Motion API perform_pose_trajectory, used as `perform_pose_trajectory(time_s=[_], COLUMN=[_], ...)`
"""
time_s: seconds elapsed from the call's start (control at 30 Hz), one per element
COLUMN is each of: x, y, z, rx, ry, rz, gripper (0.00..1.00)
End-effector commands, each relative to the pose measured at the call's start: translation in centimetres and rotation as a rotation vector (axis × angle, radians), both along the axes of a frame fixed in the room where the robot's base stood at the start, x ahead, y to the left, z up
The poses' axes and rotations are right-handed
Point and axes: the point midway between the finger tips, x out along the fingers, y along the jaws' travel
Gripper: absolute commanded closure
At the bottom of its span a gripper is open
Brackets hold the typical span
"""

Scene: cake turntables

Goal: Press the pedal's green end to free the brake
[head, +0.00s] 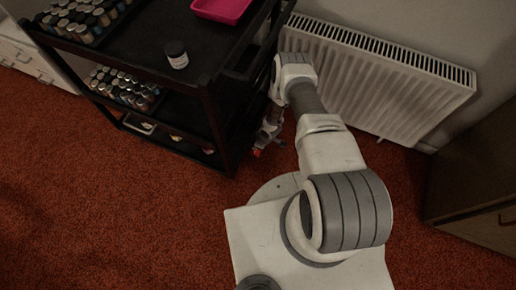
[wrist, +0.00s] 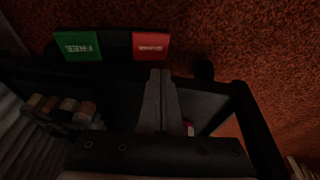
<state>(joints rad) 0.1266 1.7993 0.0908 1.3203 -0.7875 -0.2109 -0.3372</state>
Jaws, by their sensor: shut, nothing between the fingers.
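The pedal shows in the wrist view as a dark bar at the foot of a black cart. Its green end (wrist: 78,45), marked FREE, is on the left, and its red end (wrist: 151,45) is on the right. My gripper (wrist: 160,74) is shut and empty. Its fingertips appear just below the red end's lower edge and to the right of the green end; I cannot tell whether they touch the pedal. In the head view my gripper (head: 266,138) is low beside the cart's right side, partly hidden, with a small red patch by it.
A white radiator (head: 375,75) stands close behind my arm. A brown cabinet (head: 480,185) is at the right. Red carpet (head: 120,210) is clear at the front left.

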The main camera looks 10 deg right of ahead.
Motion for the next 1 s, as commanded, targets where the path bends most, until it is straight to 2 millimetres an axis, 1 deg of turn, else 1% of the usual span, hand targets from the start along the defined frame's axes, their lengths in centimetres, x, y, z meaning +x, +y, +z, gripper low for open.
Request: perform_pose_trajectory(time_s=[0.03, 0.07, 0.13, 0.6, 0.8, 1.0], x=[0.2, 0.3, -0.2, -2.8, -3.8, -4.2], y=[0.2, 0.3, 0.4, 0.1, 0.1, 0.0], z=[0.8, 1.1, 2.2, 7.4, 9.0, 9.7], rx=[0.0, 0.0, 0.0, 0.0, 0.0, 0.0], ry=[0.0, 0.0, 0.002, 0.002, 0.002, 0.001], rz=[0.001, 0.001, 0.001, 0.001, 0.001, 0.0], gripper=[1.0, 1.0, 1.0, 1.0, 1.0, 1.0])
